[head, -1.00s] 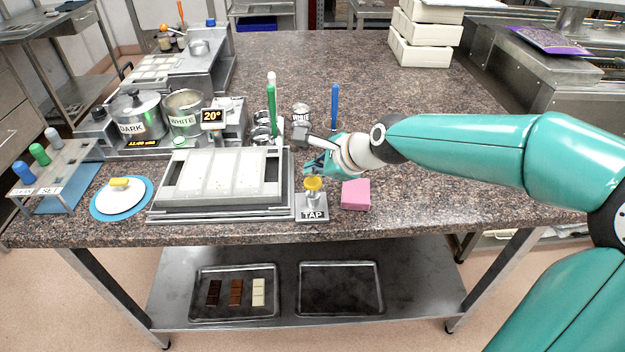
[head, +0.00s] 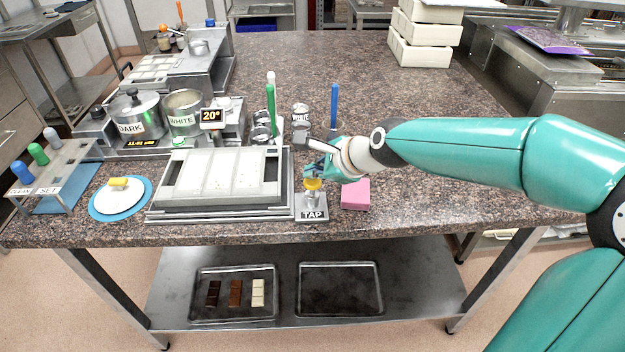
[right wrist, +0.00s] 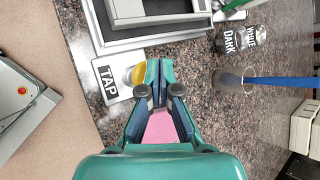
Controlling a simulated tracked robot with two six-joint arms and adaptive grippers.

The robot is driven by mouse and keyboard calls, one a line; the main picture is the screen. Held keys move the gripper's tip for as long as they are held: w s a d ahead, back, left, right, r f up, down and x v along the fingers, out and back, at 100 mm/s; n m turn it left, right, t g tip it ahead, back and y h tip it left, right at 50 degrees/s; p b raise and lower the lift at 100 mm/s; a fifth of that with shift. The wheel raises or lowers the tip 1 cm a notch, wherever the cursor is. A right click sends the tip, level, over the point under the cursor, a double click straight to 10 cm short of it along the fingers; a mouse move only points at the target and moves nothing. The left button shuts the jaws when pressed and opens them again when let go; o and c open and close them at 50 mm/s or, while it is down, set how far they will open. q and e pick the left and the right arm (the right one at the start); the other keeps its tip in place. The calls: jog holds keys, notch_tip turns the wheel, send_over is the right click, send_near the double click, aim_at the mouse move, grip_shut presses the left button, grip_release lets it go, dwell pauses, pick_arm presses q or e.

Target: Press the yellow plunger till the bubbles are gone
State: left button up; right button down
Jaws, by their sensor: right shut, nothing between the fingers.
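The yellow plunger (head: 313,184) stands upright on the metal base labelled TAP (head: 313,214), at the right end of the mould plate. My right gripper (head: 314,173) is shut and empty, with its tips at the plunger's top. In the right wrist view the shut fingers (right wrist: 160,66) partly cover the yellow plunger (right wrist: 136,76). I cannot tell whether they touch it. The pale mould (head: 222,170) lies flat on its metal plate. A few tiny specks show on it, too small to tell as bubbles. My left gripper is out of view.
A pink block (head: 355,194) lies just right of the plunger, under my right arm. Green (head: 271,108) and blue (head: 334,105) upright handles stand behind.

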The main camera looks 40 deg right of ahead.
aim_at(314, 182)
jog(key=shift+f+b, duration=0.65)
jog(key=shift+f, duration=0.3)
dwell(0.5)
jog(key=shift+s, duration=0.1)
jog(key=shift+r+p, duration=1.4)
jog(key=shift+p, duration=0.15)
jog(key=shift+r, duration=0.1)
notch_tip(314, 182, up, 5)
jog(key=p, duration=0.5)
